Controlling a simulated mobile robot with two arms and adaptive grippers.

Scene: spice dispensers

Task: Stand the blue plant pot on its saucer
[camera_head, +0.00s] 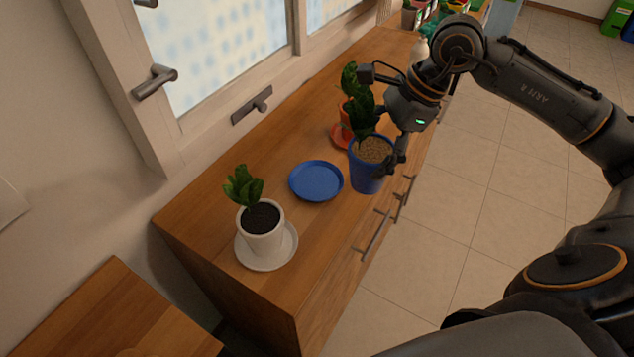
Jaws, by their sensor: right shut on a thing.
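The blue plant pot (366,176) holds a leafy green plant and light brown granules. It looks upright, near the front edge of the wooden cabinet top. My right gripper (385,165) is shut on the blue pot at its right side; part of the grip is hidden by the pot. I cannot tell whether the pot touches the cabinet top. The blue saucer (316,181) lies flat and empty on the cabinet top, just left of the pot. My left gripper is not in view.
A white pot (262,232) with a plant stands on a white saucer (283,256) at the near left. An orange pot (346,117) on an orange saucer (338,138) stands behind the blue pot. The window wall borders the left side. Wood between the saucers is bare.

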